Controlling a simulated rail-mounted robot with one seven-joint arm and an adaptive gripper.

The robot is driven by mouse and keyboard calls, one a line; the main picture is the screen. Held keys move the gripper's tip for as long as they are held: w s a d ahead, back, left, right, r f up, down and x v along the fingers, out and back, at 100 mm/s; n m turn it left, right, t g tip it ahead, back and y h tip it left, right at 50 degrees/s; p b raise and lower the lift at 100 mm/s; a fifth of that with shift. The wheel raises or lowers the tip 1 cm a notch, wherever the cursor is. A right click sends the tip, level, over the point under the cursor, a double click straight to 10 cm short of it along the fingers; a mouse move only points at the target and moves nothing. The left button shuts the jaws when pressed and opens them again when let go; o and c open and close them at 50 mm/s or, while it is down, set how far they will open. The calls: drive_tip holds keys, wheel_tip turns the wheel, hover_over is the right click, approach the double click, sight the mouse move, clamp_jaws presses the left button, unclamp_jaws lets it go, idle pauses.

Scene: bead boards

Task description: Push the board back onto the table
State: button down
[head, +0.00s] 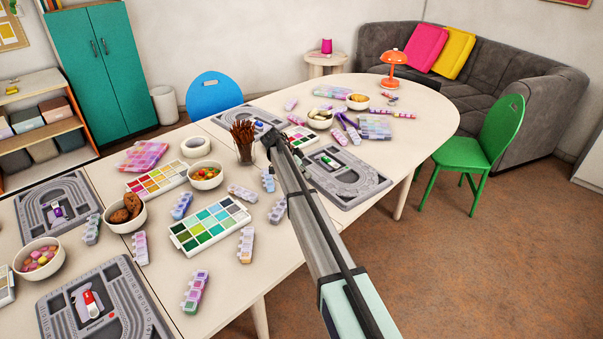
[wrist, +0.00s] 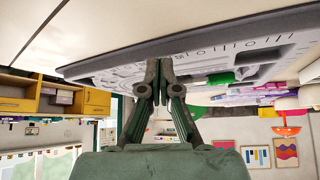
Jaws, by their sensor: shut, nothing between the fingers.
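A grey bead board (head: 348,180) with a green item on it lies by the near right edge of the table (head: 225,275). My arm crosses its left side in the head view. My gripper (head: 270,140) is at the far end of that arm, small and dark in this view. In the wrist view the gripper (wrist: 158,65) is shut and empty, its fingertips in front of the edge of the board (wrist: 220,62). I cannot tell whether they touch it. How far the board overhangs the table edge is unclear.
A brush jar (head: 245,152) stands just left of my gripper. Another grey board (head: 222,117) lies behind it. Paint palettes, bead boxes and bowls (head: 205,178) crowd the table's left. A green chair (head: 485,145) stands to the right, with open floor (head: 480,260) in front.

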sight(322, 178)
drive_tip(key=d, duration=0.2)
drive_tip(key=w+d+p, duration=0.1)
drive_tip(key=d, duration=0.2)
drive_tip(key=d+p, duration=0.1)
drive_tip(key=d, duration=0.2)
drive_tip(key=shift+w+r, duration=0.1)
drive_tip(key=shift+w, duration=0.25)
drive_tip(key=shift+f+p, duration=0.3)
drive_tip(key=shift+p, duration=0.3)
drive_tip(key=shift+a+f+b, duration=0.1)
drive_tip(key=shift+f+b, duration=0.45)
drive_tip(key=shift+b, duration=0.05)
drive_tip(key=shift+s, duration=0.1)
drive_tip(key=shift+f, duration=0.1)
drive_tip(key=shift+s+a+f+b, duration=0.1)
drive_tip(key=shift+s+a+b, duration=0.05)
drive_tip(key=shift+a+b, duration=0.15)
drive_tip(key=shift+s+a+b, duration=0.2)
drive_tip(key=shift+a+b, duration=0.15)
drive_tip(key=shift+a, duration=0.7)
